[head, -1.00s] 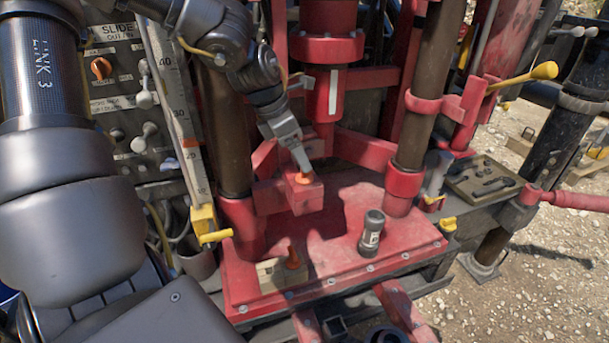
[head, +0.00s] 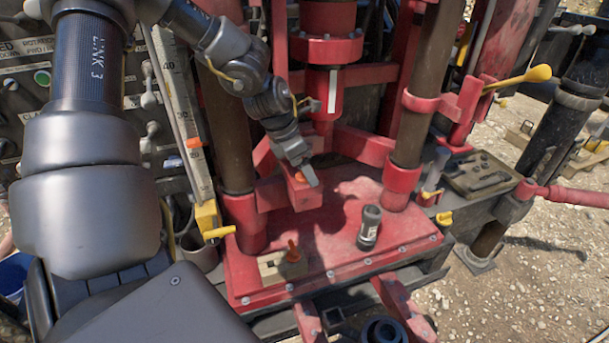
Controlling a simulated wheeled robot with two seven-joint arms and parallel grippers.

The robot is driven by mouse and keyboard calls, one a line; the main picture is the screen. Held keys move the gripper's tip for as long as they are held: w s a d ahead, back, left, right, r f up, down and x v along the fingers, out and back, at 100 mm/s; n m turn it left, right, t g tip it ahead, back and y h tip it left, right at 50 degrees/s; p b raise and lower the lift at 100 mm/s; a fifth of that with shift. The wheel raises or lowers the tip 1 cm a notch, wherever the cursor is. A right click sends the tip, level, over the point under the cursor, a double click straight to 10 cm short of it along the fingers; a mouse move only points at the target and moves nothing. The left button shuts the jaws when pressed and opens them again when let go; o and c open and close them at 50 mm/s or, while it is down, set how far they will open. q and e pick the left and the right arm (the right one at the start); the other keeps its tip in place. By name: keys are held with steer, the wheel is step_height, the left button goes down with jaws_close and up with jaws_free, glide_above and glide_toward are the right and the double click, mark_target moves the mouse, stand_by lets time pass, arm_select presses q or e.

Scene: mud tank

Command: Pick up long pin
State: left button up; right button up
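Two orange-topped pieces show in the head view; I cannot tell which is the long pin. One orange top (head: 299,176) sits at a red bracket block (head: 275,194) above the red plate (head: 330,232). The other, an orange handle (head: 293,251), stands upright at a pale block (head: 277,268) on the plate's front left. My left gripper (head: 312,177) points down and right, close beside the upper orange top and partly in front of the block. I see its fingers edge-on, so their opening and any contact are unclear. My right gripper is out of view.
Brown vertical columns (head: 411,125) flank the work area. A tray of tools (head: 483,176) is at right. The plate's front middle is clear.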

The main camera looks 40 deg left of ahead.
arm_select(q)
steer(key=shift+w, duration=0.1)
steer(key=c, duration=1)
steer(key=shift+o, duration=0.2)
